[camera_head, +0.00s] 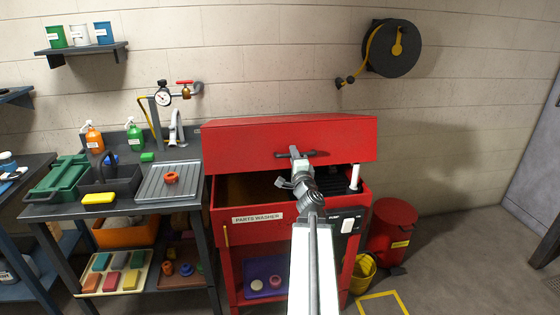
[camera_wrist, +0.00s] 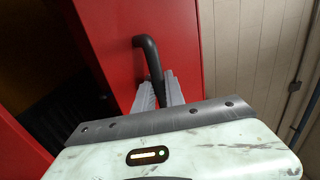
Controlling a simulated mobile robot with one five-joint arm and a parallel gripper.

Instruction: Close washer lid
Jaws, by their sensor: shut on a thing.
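The red parts washer (camera_head: 240,239) stands in the middle of the head view with its front label reading "PARTS WASHER". Its red lid (camera_head: 243,147) is raised and tilted, leaving a dark gap over the basin. A dark bar handle (camera_head: 318,154) sits on the lid's front face. My gripper (camera_head: 296,156) is at this handle. In the wrist view the handle (camera_wrist: 146,48) runs down between the two grey fingers of my gripper (camera_wrist: 158,92), which are shut on it. The red lid also fills much of the wrist view (camera_wrist: 110,30). The fingertips are partly hidden in the head view.
A bench with a grey drain tray (camera_head: 150,185) and bottles stands left of the washer. A red bin (camera_head: 390,225) and a yellow bucket (camera_head: 362,272) stand on the floor to the right. A hose reel (camera_head: 405,60) hangs on the wall. Floor farther right is clear.

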